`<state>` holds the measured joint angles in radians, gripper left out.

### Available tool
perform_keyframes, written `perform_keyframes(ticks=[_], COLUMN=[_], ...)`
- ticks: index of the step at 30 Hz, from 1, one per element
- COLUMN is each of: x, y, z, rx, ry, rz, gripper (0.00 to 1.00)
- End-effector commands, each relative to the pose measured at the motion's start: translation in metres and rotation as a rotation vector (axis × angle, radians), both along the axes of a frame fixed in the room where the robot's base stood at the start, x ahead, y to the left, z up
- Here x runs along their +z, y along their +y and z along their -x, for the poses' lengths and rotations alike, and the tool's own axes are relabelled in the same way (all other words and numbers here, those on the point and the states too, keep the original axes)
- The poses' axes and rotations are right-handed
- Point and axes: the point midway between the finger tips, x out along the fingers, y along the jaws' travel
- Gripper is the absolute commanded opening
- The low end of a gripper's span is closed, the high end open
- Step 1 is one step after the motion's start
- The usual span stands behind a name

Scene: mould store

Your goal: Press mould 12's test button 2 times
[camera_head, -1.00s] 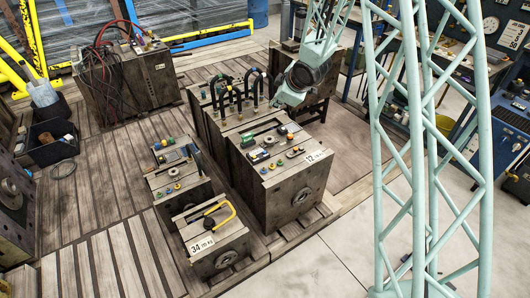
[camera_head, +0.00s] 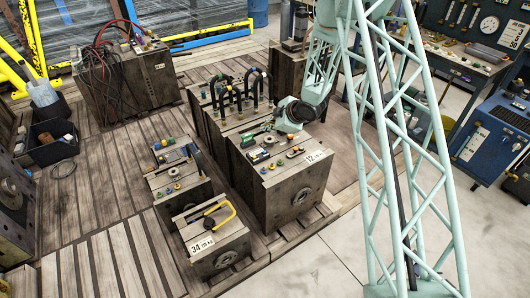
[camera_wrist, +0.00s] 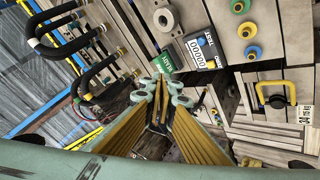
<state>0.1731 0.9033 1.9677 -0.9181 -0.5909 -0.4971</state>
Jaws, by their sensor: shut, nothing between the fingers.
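Mould 12 (camera_head: 298,188) is a tall weathered wooden block with a "12" label, right of centre in the head view. Its top carries coloured fittings. In the head view my wrist hangs over the mould's far side; the fingertips are hard to make out.
Black hoses (camera_wrist: 75,28) arch up left of the fingers in the wrist view. Mould 34 (camera_head: 216,246), with a yellow handle, stands front left of mould 12. A smaller mould (camera_head: 178,184) is behind it. Bare floor lies at front right.

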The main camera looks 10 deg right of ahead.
Motion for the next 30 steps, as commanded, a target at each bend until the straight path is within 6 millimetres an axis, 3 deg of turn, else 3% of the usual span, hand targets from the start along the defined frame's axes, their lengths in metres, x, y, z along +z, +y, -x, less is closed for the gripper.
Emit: perform_keyframes(ticks=[9, 30], x=[-0.025, -0.032], y=[0.008, 0.009], z=[0.0, 0.001], rx=[0.041, 0.045], ry=[-0.009, -0.009], rz=[-0.018, -0.021], gripper=[0.0, 0.0])
